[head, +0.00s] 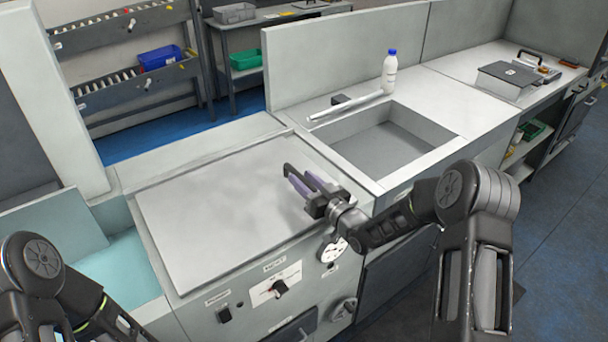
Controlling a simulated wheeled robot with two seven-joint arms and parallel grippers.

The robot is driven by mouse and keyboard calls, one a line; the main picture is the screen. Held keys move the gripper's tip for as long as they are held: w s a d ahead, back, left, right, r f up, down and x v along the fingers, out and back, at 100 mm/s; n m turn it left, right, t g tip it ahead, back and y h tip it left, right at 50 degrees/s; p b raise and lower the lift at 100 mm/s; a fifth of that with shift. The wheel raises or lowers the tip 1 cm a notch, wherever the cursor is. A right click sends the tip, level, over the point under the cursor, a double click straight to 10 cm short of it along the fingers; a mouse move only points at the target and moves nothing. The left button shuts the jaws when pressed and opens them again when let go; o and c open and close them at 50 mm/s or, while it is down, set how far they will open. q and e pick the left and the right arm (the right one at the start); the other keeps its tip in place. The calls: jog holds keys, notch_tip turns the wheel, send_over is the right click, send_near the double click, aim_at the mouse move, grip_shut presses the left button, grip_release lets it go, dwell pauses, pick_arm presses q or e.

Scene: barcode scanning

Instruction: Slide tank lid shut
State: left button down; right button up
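The tank lid (210,210) is a large flat grey plate lying over the top of the cabinet with the control panel. A dark handle (289,170) stands near its right edge. My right gripper (305,183) is at this handle, with its two purple-blue fingers apart. The fingers and wrist hide part of the handle, and I cannot tell whether they touch it. My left arm shows at the lower left, but its gripper is out of view.
A teal-lined open basin (128,272) lies left of the lid. An empty sink (385,145) is to the right, with a white bottle (390,72) behind it. A control knob (279,287) is on the front panel. A blue bin (160,57) sits on the back rack.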

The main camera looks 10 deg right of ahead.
jog(key=shift+w+a, duration=0.2)
jog(key=shift+w, duration=0.3)
jog(key=shift+c, duration=0.4)
grip_shut()
dwell(0.7)
